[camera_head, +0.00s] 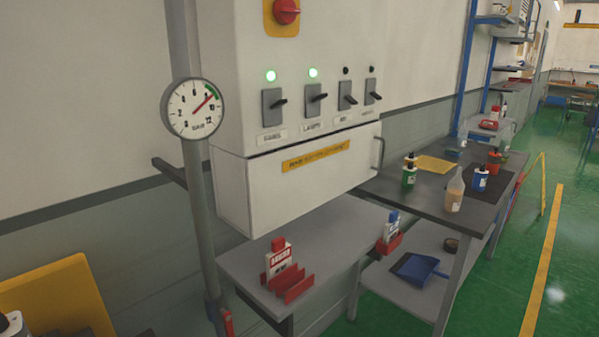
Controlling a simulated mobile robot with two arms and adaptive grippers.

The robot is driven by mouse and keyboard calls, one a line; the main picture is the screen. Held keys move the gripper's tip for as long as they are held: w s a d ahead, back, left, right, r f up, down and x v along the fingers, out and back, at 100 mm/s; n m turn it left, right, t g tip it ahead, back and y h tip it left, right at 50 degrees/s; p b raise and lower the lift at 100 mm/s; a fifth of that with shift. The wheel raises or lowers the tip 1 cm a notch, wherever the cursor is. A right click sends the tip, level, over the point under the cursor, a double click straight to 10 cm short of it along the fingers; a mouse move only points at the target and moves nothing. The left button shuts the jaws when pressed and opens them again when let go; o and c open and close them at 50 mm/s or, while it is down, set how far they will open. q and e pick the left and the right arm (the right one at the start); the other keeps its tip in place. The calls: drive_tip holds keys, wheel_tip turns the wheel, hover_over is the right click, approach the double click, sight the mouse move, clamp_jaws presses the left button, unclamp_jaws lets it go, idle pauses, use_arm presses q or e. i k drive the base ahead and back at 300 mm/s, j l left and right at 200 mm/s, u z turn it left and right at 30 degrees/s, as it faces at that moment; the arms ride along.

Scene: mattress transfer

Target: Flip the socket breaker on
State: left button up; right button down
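A white electrical cabinet (225,60) hangs on the wall with a row of grey breaker switches on its front. The first switch (271,107) and the second switch (313,101) have lit green lamps above them. The third switch (346,96) and the fourth switch (372,91) have dark lamps. Each switch has a black lever sticking out and a small label below. The labels are too small to read surely, so I cannot tell which is the socket breaker. Neither of my grippers is in view.
A red knob (286,11) sits above the switches. A gauge (194,108) and pipe stand left of the cabinet. A white drawer-like box (290,195) is below. A grey shelf (325,225) and a dark table (415,185) with bottles stand lower. Green floor is clear at right.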

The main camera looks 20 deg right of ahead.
sight(376, 95)
drive_tip(key=z, duration=1.25)
drive_tip(key=i+l, duration=0.5)
drive_tip(key=l, duration=0.2)
drive_tip(key=i+l, duration=0.25)
drive_tip(key=l, duration=0.15)
drive_tip(key=i+j, duration=0.4)
drive_tip(key=i, duration=0.15)
drive_tip(key=i+j+u, duration=0.1)
drive_tip(key=i+j, duration=0.3)
drive_tip(key=i, duration=0.15)
